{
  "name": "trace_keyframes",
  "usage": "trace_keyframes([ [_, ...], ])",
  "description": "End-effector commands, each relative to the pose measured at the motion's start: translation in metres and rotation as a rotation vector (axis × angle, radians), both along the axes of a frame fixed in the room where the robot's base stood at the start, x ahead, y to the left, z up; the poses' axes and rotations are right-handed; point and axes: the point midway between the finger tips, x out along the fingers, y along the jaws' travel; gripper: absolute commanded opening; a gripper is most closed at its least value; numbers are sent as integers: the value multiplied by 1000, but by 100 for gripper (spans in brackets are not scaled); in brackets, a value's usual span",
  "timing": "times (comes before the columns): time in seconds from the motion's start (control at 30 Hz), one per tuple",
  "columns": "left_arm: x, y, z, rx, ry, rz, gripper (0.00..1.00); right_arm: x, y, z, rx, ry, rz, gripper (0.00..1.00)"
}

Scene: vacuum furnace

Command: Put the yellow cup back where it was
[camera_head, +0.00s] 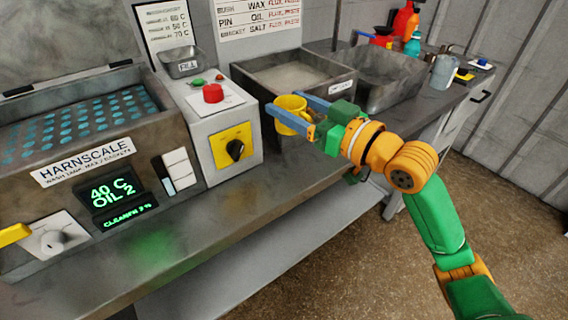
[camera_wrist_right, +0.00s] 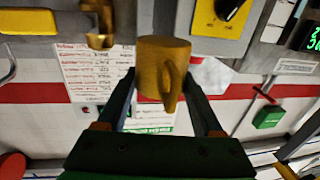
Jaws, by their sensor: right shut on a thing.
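The yellow cup (camera_head: 291,104) is held between the fingers of my right gripper (camera_head: 287,108), in front of the left metal basin. In the right wrist view the cup (camera_wrist_right: 158,62) sits between the two fingers of the gripper (camera_wrist_right: 162,90), with its handle toward the camera. The cup looks roughly upright in the head view, its rim partly behind a blue finger. I cannot tell whether its base touches anything. My left gripper is not in view.
A left basin (camera_head: 337,94) and a right basin (camera_head: 371,110) stand behind the gripper. A control box (camera_head: 222,150) with a red button and the Harnscale wash tank (camera_head: 140,140) are to the left. The bench front (camera_head: 215,207) is clear. Bottles and a grey mug (camera_head: 442,72) stand at the far right.

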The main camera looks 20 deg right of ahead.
Motion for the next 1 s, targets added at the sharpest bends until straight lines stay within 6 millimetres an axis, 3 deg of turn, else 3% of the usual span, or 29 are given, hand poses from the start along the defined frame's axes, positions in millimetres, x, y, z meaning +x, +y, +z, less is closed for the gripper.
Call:
trace_keyframes([
  [0.03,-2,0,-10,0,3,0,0,0,0,-26,4,9,1,0],
  [0.13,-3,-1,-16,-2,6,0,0,0,0,-56,2,6,1,0],
  [0.5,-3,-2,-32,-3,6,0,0,0,0,-122,1,3,2,0],
  [0.77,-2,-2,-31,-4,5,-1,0,0,0,-125,0,-1,2,0],
  [0.8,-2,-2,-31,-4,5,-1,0,0,0,-125,0,-1,2,79],
  [0.87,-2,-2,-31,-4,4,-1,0,0,0,-125,0,-1,2,95],
  [1.0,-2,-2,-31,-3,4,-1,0,0,0,-124,0,-1,2,98],
])
